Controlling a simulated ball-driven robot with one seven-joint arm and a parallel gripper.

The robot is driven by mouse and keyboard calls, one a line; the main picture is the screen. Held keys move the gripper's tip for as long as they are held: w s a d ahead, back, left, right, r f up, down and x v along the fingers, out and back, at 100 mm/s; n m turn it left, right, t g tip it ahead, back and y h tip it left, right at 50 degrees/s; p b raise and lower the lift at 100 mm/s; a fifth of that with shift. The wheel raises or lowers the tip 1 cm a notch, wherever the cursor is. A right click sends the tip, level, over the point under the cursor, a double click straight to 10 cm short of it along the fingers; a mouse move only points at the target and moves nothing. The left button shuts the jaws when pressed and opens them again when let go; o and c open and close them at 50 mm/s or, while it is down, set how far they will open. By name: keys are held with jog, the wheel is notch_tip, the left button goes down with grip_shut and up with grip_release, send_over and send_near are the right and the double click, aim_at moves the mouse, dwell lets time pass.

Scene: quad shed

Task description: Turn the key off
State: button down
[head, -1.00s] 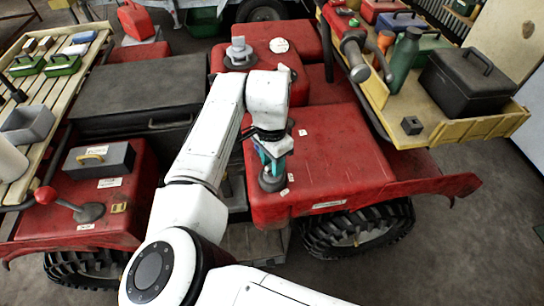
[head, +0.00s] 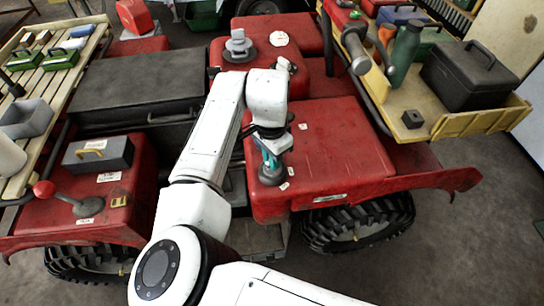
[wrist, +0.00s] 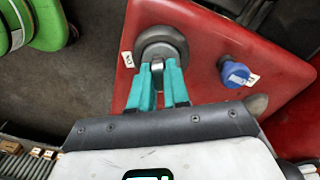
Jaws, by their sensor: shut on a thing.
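The key (wrist: 157,66) is a small metal tab standing on a round dark grey switch base (wrist: 163,42) on the red panel. The switch base also shows in the head view (head: 271,177), near the front left corner of the red body. My gripper (wrist: 158,76) has teal fingers, one on each side of the key, and is shut on it. In the head view my gripper (head: 270,160) points down onto the switch base. A small white label (wrist: 127,59) sits left of the base; its text is too small to read. The fingers hide part of the key.
A blue knob (wrist: 234,73) with a white label sits right of the key. In the head view, a red-balled lever (head: 72,200) and a grey box (head: 98,154) stand on the left fender. A wooden tray (head: 455,127) with a black case (head: 468,78) is at right.

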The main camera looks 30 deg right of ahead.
jog(key=shift+r+n+p, duration=0.1)
jog(key=shift+n+p, duration=0.3)
jog(key=shift+p, duration=0.05)
jog(key=shift+n+p, duration=0.55)
jog(key=shift+n, duration=0.05)
jog(key=shift+s+n+p, duration=0.1)
jog(key=shift+n+p, duration=0.95)
jog(key=shift+n, duration=0.05)
jog(key=shift+f, duration=0.25)
jog(key=shift+s+n+p, duration=0.1)
jog(key=shift+n+p, duration=1.25)
jog(key=shift+n, duration=0.05)
jog(key=shift+n+p, duration=0.7)
jog(key=shift+p, duration=0.05)
jog(key=shift+n+p, duration=0.3)
jog(key=shift+n, duration=0.1)
